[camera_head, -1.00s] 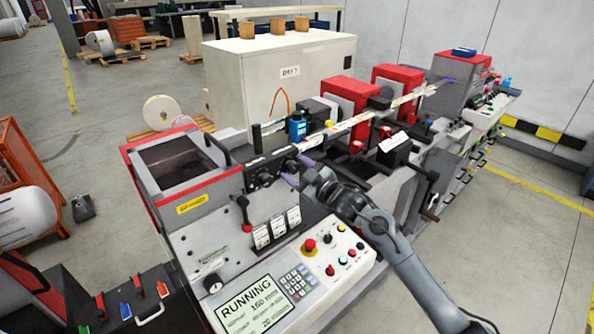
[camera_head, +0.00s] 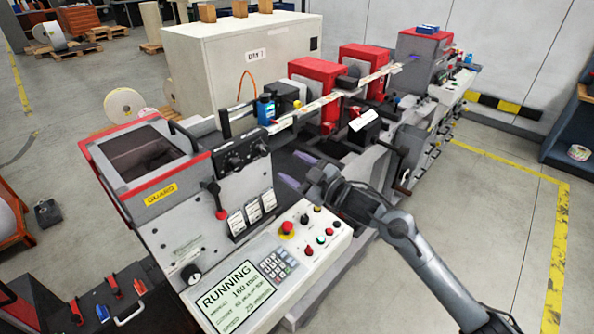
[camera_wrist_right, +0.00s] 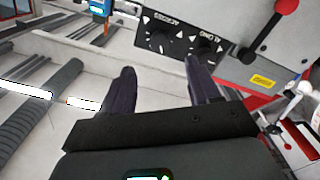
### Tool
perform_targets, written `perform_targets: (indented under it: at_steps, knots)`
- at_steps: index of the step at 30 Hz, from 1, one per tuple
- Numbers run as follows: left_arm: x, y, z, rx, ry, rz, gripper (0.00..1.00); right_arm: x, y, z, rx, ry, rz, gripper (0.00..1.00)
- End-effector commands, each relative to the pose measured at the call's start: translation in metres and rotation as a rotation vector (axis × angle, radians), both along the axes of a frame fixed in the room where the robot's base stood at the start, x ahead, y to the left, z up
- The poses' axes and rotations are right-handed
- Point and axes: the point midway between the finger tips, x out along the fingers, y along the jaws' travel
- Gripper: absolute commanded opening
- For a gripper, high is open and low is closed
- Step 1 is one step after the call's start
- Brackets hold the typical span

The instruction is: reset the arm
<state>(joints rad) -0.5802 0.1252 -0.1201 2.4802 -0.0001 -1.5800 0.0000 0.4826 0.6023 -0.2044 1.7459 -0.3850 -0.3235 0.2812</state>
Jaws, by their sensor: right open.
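My right gripper (camera_head: 297,172) is in front of the label rewinder (camera_head: 180,225), above its control panel side. Its two purple-grey fingers stand apart with nothing between them. In the right wrist view the open fingers (camera_wrist_right: 158,90) point toward a black knob panel (camera_wrist_right: 178,42) with two dials, with a gap to it. The same knob panel (camera_head: 241,152) shows in the head view to the left of the gripper. My left gripper is not in view.
A red lever (camera_head: 217,200), a red stop button (camera_head: 287,228) and a lit screen (camera_head: 238,297) reading RUNNING are close by. A label web (camera_head: 335,98) runs back past red units (camera_head: 316,85). Open floor (camera_head: 500,230) lies to the right.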

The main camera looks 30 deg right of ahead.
Motion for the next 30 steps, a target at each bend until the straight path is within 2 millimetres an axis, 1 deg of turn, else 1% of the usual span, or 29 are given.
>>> perform_targets:
  at_steps: [5, 16, 18, 20, 23, 26, 27, 29, 30]
  knots:
    - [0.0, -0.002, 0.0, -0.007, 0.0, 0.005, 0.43, -0.005, -0.002, 0.001, 0.001, 0.0, 0.0, 0.61]
    - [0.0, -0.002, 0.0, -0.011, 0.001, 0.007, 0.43, -0.005, -0.001, 0.0, 0.001, 0.0, 0.0, 0.61]
    - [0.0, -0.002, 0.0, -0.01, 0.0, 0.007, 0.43, -0.005, -0.001, -0.005, 0.0, 0.008, 0.0, 0.61]
    - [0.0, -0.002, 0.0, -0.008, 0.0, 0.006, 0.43, -0.007, -0.001, -0.015, 0.001, 0.023, 0.001, 0.61]
    - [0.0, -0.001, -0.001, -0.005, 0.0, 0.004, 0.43, -0.013, 0.003, -0.045, 0.009, 0.069, 0.005, 0.61]
    - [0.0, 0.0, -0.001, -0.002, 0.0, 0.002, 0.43, -0.026, 0.012, -0.093, 0.033, 0.145, 0.014, 0.61]
    - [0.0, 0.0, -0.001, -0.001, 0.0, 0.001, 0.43, -0.036, 0.019, -0.115, 0.048, 0.179, 0.021, 0.61]
    - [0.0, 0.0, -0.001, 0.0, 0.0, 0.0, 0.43, -0.055, 0.034, -0.15, 0.079, 0.234, 0.037, 0.61]
    - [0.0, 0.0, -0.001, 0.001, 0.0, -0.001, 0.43, -0.072, 0.046, -0.172, 0.106, 0.27, 0.046, 0.61]
